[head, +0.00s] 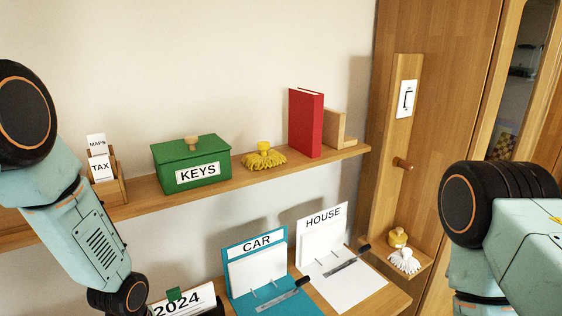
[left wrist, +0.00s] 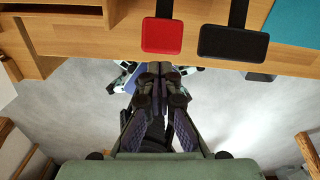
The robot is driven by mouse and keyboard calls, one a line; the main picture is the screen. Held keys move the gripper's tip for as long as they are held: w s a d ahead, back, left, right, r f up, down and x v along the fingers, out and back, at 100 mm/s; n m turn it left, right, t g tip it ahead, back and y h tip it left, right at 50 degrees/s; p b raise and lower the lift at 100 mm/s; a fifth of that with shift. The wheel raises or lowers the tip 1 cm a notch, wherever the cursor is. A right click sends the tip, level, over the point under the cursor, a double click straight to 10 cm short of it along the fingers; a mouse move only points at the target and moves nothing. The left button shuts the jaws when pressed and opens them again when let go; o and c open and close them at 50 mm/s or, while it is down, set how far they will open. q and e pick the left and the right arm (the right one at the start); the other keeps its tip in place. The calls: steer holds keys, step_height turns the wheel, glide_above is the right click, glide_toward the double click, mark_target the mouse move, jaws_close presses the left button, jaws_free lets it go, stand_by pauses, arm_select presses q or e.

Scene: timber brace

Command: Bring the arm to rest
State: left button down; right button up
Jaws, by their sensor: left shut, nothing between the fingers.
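My left gripper (left wrist: 160,72) shows in the left wrist view, its dark fingers together with nothing between them. It hangs in front of the edge of a wooden surface (left wrist: 60,24), apart from it as far as I can tell. In the head view my left arm (head: 95,235) comes in from the left and bends down, and its gripper is out of the picture below. My right arm (head: 520,235) shows at the right edge, and its gripper is not in view.
CAR (head: 256,275) and HOUSE (head: 325,250) boards stand below. Red (left wrist: 162,36) and black (left wrist: 233,43) pads overhang the wooden edge. Grey floor lies below.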

arm_select(q)
steer(key=s+d+f+n+b, duration=0.2)
steer(key=s+f+n+b, duration=1.7)
steer(key=s+f+n, duration=0.4)
step_height(320, 180, down, 3)
steer(key=n, duration=0.5)
steer(key=shift+d+f+n, duration=0.15)
steer(key=shift+d+n, duration=0.25)
